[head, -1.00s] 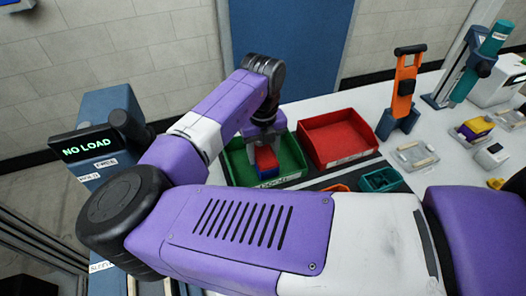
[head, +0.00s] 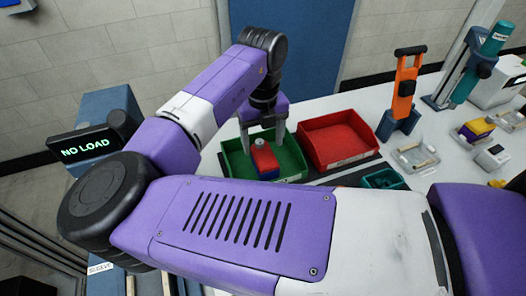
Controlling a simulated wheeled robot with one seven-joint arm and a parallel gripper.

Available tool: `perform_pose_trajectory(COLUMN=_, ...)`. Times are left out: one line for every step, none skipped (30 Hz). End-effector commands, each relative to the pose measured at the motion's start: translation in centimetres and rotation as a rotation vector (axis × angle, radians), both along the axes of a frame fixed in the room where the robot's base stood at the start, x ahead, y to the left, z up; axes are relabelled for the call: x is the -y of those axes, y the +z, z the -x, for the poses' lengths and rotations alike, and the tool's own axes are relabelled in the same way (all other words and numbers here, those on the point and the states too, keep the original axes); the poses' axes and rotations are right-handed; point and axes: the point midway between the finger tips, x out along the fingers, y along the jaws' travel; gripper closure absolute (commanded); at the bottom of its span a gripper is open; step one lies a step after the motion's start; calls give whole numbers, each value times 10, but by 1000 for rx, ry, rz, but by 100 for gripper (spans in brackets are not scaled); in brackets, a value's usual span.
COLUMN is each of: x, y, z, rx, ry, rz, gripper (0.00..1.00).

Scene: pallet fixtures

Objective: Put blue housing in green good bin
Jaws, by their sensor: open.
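The blue housing (head: 268,174) stands in the green bin (head: 290,165), its blue body topped by a red part (head: 263,155). It looks upright and rests inside the bin walls. My gripper (head: 263,144) is open and empty, pointing down over the bin. Its two fingers are spread to either side, above and just behind the red top. The near left part of the green bin is partly hidden by my arm.
A red bin (head: 337,143) stands directly right of the green one. A teal tray (head: 383,179) lies in front of it, partly hidden by my arm. An orange-handled tool (head: 403,85) stands on the white table farther right. A display (head: 88,146) reads "NO LOAD".

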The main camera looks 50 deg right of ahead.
Motion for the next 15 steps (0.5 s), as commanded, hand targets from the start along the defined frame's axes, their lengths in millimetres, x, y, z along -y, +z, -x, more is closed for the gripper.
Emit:
perform_pose_trajectory(x=0, y=11, z=0, rx=4, ry=-2, rz=1, gripper=30)
perform_pose_trajectory(x=0, y=17, z=-1, rx=3, ry=-1, rz=1, gripper=30)
perform_pose_trajectory(x=0, y=25, z=-1, rx=4, ry=-1, rz=1, gripper=30)
perform_pose_trajectory(x=0, y=30, z=-1, rx=3, ry=-1, rz=1, gripper=30)
perform_pose_trajectory(x=0, y=35, z=0, rx=2, ry=-2, rz=0, gripper=30)
perform_pose_trajectory(x=0, y=42, z=0, rx=3, ry=-2, rz=1, gripper=30)
perform_pose_trajectory(x=0, y=46, z=-1, rx=3, ry=-1, rz=1, gripper=30)
perform_pose_trajectory(x=0, y=50, z=0, rx=2, ry=-1, rz=0, gripper=30)
perform_pose_trajectory(x=0, y=55, z=0, rx=2, ry=-1, rz=0, gripper=30)
perform_pose_trajectory(x=0, y=58, z=0, rx=2, ry=-1, rz=0, gripper=30)
perform_pose_trajectory(x=0, y=60, z=0, rx=2, ry=-1, rz=0, gripper=30)
perform_pose_trajectory(x=0, y=63, z=0, rx=1, ry=-1, rz=1, gripper=30)
perform_pose_trajectory(x=0, y=64, z=0, rx=0, ry=-1, rz=0, gripper=30)
perform_pose_trajectory(x=0, y=66, z=0, rx=0, ry=-1, rz=0, gripper=30)
perform_pose_trajectory(x=0, y=67, z=0, rx=0, ry=-1, rz=0, gripper=30)
